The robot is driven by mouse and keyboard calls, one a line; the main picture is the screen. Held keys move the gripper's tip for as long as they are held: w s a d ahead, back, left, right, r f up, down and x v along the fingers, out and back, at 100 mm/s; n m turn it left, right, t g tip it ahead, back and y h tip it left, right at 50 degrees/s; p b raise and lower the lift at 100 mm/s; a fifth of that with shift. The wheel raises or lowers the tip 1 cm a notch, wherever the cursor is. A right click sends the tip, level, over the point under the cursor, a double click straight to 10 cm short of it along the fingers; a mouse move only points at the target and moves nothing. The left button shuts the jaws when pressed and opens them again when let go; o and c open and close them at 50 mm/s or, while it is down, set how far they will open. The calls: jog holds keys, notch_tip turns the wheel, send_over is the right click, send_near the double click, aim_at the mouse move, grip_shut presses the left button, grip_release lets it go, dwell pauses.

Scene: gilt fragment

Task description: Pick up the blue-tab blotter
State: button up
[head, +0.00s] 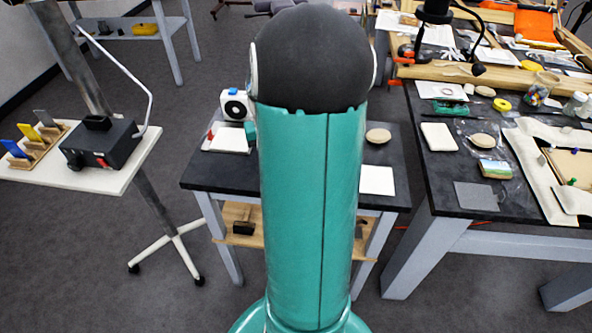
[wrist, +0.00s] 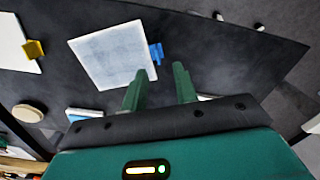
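The blue-tab blotter is a pale, blue-grey square sheet (wrist: 110,55) with white edges, lying flat on a dark tabletop in the wrist view. Its small blue tab (wrist: 156,53) stands at its right edge. My gripper (wrist: 161,70) is open, its two green fingers apart and nothing seen between them. In the picture the fingertips lie just below the blue tab; I cannot tell their height above the table.
A white sheet with a yellow tab (wrist: 34,49) lies to the left in the wrist view, above a round beige disc (wrist: 28,113). The small dark table (head: 205,177) stands between a white stand (head: 110,176) and a crowded workbench (head: 440,190).

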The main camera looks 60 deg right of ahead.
jog(key=f, duration=0.4)
jog(key=shift+s, duration=0.2)
jog(key=shift+s+f, duration=0.15)
jog(key=shift+f, duration=0.3)
jog(key=shift+r, duration=0.1)
jog(key=c, duration=0.3)
grip_shut()
